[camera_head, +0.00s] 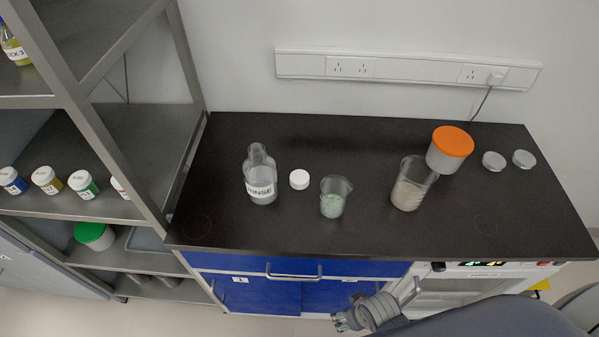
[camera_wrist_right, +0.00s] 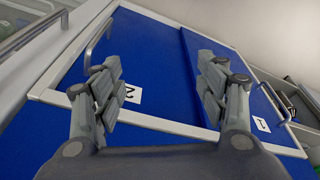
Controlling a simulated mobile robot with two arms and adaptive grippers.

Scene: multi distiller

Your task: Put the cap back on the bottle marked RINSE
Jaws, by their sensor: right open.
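The clear bottle marked RINSE (camera_head: 261,174) stands upright on the black bench top, left of centre, with no cap on its neck. A white cap (camera_head: 299,179) lies on the bench just right of the bottle. My right gripper (camera_head: 343,321) is low in front of the blue cabinet doors, below the bench edge and away from the bottle and cap. In the right wrist view my right gripper (camera_wrist_right: 160,95) is open and empty, with the blue cabinet front beyond its fingers. My left gripper is in neither view.
On the bench top (camera_head: 330,135), a beaker with greenish contents (camera_head: 332,198) stands right of the cap. Farther right are a beaker with beige contents (camera_head: 409,185), an orange-lidded container (camera_head: 449,152) and two small grey discs (camera_head: 493,161). A metal shelf (camera_head: 110,150) stands at left.

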